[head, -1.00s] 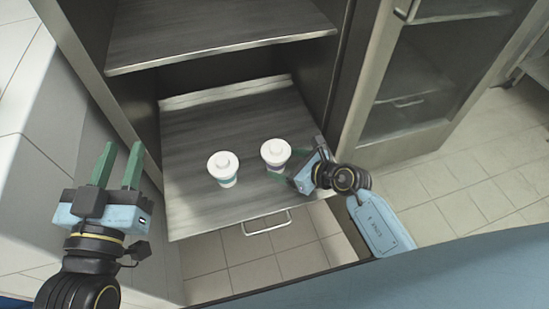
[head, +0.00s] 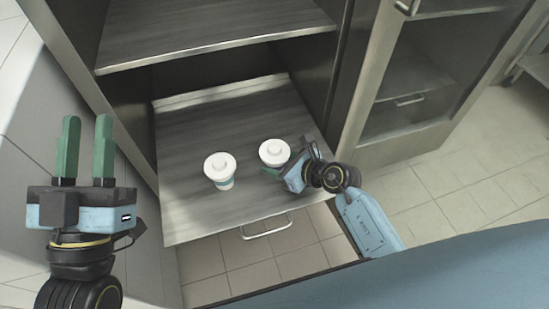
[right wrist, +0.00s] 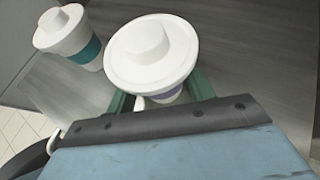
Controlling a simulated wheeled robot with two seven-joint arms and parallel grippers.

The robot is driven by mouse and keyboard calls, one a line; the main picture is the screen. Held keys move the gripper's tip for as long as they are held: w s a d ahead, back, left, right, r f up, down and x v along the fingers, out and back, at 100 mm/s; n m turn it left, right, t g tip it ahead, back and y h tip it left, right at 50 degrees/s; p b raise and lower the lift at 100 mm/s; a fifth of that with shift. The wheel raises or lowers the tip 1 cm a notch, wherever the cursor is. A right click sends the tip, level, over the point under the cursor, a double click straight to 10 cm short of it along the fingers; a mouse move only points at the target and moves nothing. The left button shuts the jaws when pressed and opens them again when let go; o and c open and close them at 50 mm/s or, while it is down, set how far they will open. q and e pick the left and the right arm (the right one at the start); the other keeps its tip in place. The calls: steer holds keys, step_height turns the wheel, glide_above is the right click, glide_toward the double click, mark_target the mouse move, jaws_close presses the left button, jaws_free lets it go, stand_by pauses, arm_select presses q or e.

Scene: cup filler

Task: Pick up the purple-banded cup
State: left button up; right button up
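The purple-banded cup (head: 273,152) stands upright on the shelf board, its white lid showing and its band mostly hidden by my right gripper. In the right wrist view the cup's wide lid (right wrist: 150,52) fills the middle, with a bit of purple band below it. My right gripper (head: 272,167) is low at the cup's right front, its green fingers on either side of the cup body. The fingers look open, with the lid hiding their tips. My left gripper (head: 88,125) is open and empty, off to the left of the board.
A teal-banded white cup (head: 220,170) stands to the left on the same board (head: 195,215); it also shows in the right wrist view (right wrist: 66,38). An upper shelf (head: 215,35) lies behind and above. A cabinet post stands to the right. The front left of the board is clear.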

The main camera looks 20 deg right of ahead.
steer(key=c, duration=0.5)
steer(key=shift+r, duration=0.15)
